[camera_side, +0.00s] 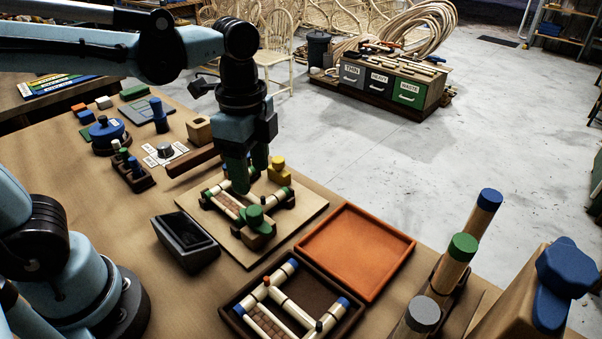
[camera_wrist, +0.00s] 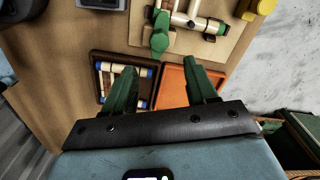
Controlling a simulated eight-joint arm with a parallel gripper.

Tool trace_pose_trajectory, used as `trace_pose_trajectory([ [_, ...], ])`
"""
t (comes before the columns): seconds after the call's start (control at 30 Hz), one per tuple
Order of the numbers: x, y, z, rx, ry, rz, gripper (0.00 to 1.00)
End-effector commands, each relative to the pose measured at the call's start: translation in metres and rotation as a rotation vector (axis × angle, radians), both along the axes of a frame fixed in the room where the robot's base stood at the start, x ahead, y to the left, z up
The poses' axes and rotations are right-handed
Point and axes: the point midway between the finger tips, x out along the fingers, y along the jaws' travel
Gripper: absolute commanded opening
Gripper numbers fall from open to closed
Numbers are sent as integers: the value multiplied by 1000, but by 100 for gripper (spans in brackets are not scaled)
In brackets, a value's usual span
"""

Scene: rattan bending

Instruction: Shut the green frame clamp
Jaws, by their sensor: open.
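The green frame clamp (camera_side: 256,216) stands at the near edge of a pale board (camera_side: 222,244), beside a small frame of light rods with brown woven panels (camera_side: 225,206). It also shows at the top of the wrist view (camera_wrist: 160,34), with its green lever lying across the board edge. I cannot tell whether the clamp is open or shut. My gripper (camera_side: 248,184) has green fingers, pointing down over the far part of the frame, behind the clamp in the side view. In the wrist view my gripper (camera_wrist: 161,78) has its fingers wide apart with nothing between them.
A yellow clamp (camera_side: 280,170) is at the board's far side. A black bin (camera_side: 186,240) stands left of the board. An orange tray (camera_side: 355,250) and a brown tray with a second frame (camera_side: 237,315) lie nearer. Upright capped rods (camera_side: 461,248) stand at right.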

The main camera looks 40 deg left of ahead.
Motion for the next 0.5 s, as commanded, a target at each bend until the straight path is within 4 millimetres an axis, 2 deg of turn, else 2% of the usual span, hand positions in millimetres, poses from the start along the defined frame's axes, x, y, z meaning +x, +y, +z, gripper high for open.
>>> trace_pose_trajectory([
  [0.2,0,0,24,0,0,0,57],
  [0.5,0,0,31,0,0,0,57],
])
